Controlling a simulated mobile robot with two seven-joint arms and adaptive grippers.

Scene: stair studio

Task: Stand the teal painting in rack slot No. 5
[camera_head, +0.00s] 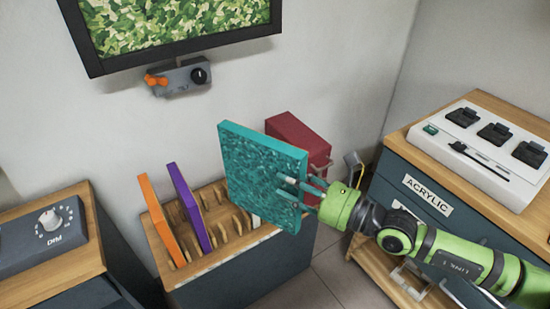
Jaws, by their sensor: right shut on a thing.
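The teal painting (255,168) is a square, speckled panel, held upright and turned at an angle. My right gripper (304,190) is shut on its right edge. The painting is in front of and above the right part of the wooden rack (203,264) and hides several slots there. An orange panel (160,220) and a purple panel (190,208) stand in slots at the rack's left. Empty slots show between the purple panel and the teal painting. The slot numbers cannot be read. Whether the painting's lower edge touches the rack cannot be told. My left gripper is not in view.
A dark red box (298,140) stands behind the painting. A wooden-topped cabinet with a dial box (45,232) is at the left. At the right, a drawer unit labelled ACRYLIC (428,194) carries a white charger (480,145). A framed screen (175,28) hangs above.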

